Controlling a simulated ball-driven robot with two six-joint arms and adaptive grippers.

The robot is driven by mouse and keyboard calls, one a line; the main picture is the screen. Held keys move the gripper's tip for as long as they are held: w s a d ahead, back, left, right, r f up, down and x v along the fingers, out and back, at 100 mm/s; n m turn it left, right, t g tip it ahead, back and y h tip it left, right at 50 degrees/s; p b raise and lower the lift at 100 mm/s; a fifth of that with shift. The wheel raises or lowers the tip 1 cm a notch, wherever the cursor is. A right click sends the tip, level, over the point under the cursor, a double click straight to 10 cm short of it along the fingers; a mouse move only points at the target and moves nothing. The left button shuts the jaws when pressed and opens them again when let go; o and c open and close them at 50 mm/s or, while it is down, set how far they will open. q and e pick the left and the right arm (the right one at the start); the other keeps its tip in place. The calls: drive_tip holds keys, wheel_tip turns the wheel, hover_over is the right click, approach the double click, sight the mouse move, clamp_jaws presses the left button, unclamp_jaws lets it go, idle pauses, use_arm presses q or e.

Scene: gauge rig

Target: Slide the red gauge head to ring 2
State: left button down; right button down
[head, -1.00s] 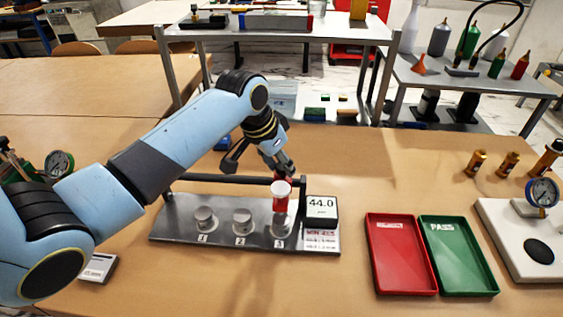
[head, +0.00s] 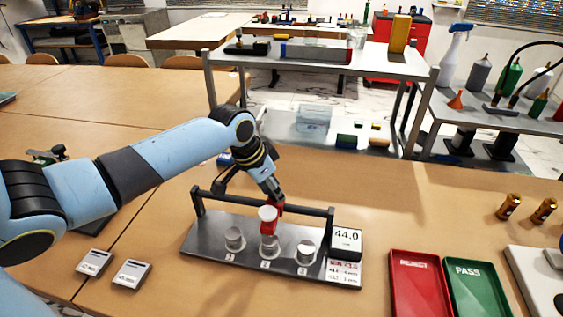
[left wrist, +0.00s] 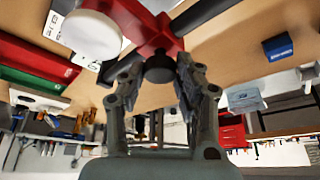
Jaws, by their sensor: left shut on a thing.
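The red gauge head (head: 268,226) with its round white face sits on the rail of the dark rig (head: 200,245), above the middle post, marked 2 (head: 269,250). Post 1 (head: 234,240) stands to its left and post 3 (head: 306,253) to its right. My left gripper (head: 277,201) reaches the head from behind. In the left wrist view, its fingers (left wrist: 159,72) are closed around the dark knob of the red head (left wrist: 140,22). Whether the head touches post 2 is unclear. The display (head: 346,240) reads 44.0. My right gripper is not in view.
A red tray (head: 395,285) and a green PASS tray (head: 468,268) lie right of the rig. Two small grey blocks (head: 131,273) lie at the front left. Brass fittings (head: 508,207) stand at the far right. The table left of the rig is mostly clear.

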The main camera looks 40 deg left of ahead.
use_arm(q)
drive_tip(key=c, duration=1)
unclamp_jaws()
drive_tip(key=shift+o, duration=0.2)
drive_tip(key=v, duration=1.2)
drive_tip(key=shift+s+f, duration=0.1)
drive_tip(key=shift+f, duration=0.05)
